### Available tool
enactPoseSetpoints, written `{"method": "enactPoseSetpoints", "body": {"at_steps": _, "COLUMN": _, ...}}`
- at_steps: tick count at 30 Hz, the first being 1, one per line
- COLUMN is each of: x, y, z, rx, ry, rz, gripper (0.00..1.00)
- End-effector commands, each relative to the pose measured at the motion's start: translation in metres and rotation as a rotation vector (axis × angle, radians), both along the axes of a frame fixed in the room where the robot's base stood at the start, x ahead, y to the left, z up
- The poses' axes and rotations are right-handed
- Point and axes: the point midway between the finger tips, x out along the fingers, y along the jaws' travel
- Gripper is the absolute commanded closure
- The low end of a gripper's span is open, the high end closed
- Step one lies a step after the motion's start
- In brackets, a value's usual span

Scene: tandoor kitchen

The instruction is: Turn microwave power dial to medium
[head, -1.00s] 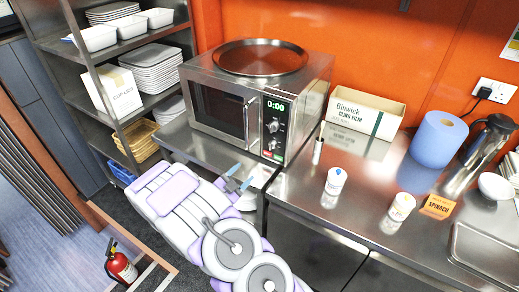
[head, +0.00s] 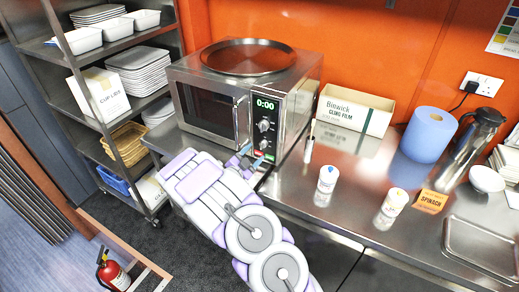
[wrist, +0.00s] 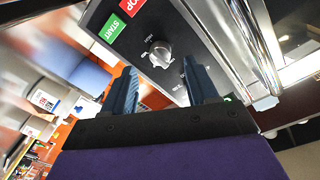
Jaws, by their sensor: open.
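The steel microwave (head: 207,111) stands on the counter with its door shut. Its control panel shows a green 0:00 display (head: 265,104), an upper dial (head: 264,125) and a lower dial (head: 263,144). In the wrist view a silver dial (wrist: 160,53) with a raised grip bar sits beside the green START button (wrist: 109,30) and the red STOP button (wrist: 131,5). The dial's setting is too small to read. My gripper (head: 250,158) is open and empty in front of the panel's lower part. In the wrist view its blue fingers (wrist: 160,68) point at the panel, apparently short of the dial.
The microwave's vertical door handle (head: 242,122) is just left of the panel. A round tray (head: 248,57) lies on top. Right of it are a cling film box (head: 355,109), two small tubs (head: 327,180) and a blue roll (head: 428,135). A shelf rack (head: 80,100) stands left.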

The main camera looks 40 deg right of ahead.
Motion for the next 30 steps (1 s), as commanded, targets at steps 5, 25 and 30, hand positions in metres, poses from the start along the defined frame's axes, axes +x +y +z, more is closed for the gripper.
{"method": "enactPoseSetpoints", "body": {"at_steps": 5, "x": 0.007, "y": -0.024, "z": -0.001, "rx": 0.002, "ry": -0.002, "rz": -0.002, "gripper": 0.42}}
{"method": "enactPoseSetpoints", "body": {"at_steps": 25, "x": 0.017, "y": -0.048, "z": 0.000, "rx": 0.000, "ry": 0.001, "rz": 0.001, "gripper": 0.45}}
{"method": "enactPoseSetpoints", "body": {"at_steps": 30, "x": 0.017, "y": -0.048, "z": 0.000, "rx": 0.001, "ry": 0.000, "rz": 0.001, "gripper": 0.61}}
